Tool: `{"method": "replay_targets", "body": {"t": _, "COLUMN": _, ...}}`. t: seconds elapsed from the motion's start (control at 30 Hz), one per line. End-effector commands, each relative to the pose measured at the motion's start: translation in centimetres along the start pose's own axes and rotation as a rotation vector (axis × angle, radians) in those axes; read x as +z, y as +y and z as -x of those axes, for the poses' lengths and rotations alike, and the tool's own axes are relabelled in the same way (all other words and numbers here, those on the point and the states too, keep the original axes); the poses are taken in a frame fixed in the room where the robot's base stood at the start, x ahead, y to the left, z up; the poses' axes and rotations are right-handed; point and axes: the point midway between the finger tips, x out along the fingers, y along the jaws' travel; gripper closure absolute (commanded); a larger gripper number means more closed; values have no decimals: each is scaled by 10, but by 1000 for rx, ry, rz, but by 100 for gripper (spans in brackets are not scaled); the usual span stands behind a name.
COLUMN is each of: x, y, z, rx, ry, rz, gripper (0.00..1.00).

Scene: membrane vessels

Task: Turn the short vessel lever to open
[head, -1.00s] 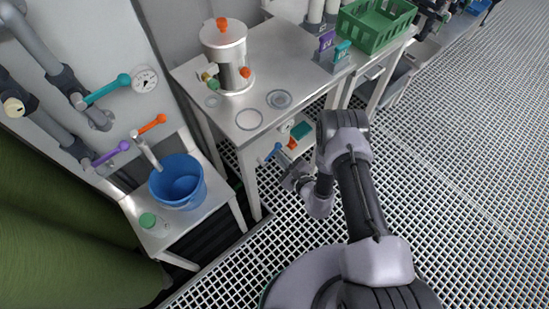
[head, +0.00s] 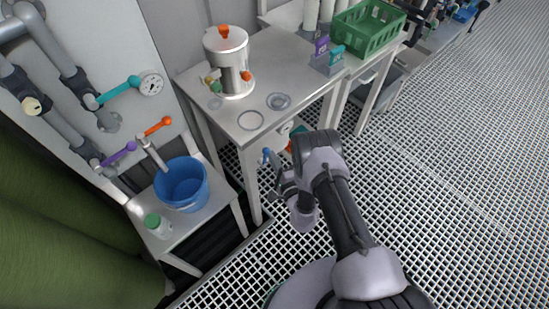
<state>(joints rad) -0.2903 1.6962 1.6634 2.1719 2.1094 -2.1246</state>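I cannot tell for certain which lever is the short vessel's. A teal lever (head: 122,90) sits on a grey pipe beside a round gauge. A purple lever (head: 118,154) and an orange lever (head: 158,126) sit lower, near the blue bucket. A steel vessel (head: 230,65) with orange, green and tan fittings stands on the steel table. A small blue part (head: 266,155), perhaps a handle, shows under the table's front edge. My gripper (head: 276,174) is low in front of the table, close to this blue part in the picture. Its fingers are small and dark, so their opening is unclear.
The blue bucket (head: 181,184) and a green-capped bottle (head: 158,226) stand on a low table at left. Purple and teal tags (head: 328,55) and a green crate (head: 368,28) are at the back. Open grating floor (head: 450,180) lies to the right. A green curtain hangs at lower left.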

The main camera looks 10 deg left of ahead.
Motion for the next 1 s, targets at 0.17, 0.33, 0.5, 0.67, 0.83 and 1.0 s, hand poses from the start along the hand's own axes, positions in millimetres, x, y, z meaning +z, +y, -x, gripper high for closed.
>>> {"method": "replay_targets", "body": {"t": 0.17, "x": 3, "y": -1, "z": 1, "rx": 1, "ry": -1, "rz": -1, "gripper": 100}}
{"method": "replay_targets", "body": {"t": 0.33, "x": 4, "y": -1, "z": 1, "rx": 1, "ry": 0, "rz": -2, "gripper": 100}}
{"method": "replay_targets", "body": {"t": 0.5, "x": 4, "y": -1, "z": 2, "rx": 1, "ry": 0, "rz": -2, "gripper": 100}}
{"method": "replay_targets", "body": {"t": 0.67, "x": 4, "y": -1, "z": 2, "rx": 1, "ry": 0, "rz": -2, "gripper": 100}}
{"method": "replay_targets", "body": {"t": 0.83, "x": 5, "y": -1, "z": 2, "rx": 1, "ry": -1, "rz": -2, "gripper": 100}}
{"method": "replay_targets", "body": {"t": 1.0, "x": -2, "y": -1, "z": -1, "rx": 0, "ry": -1, "rz": -1, "gripper": 100}}
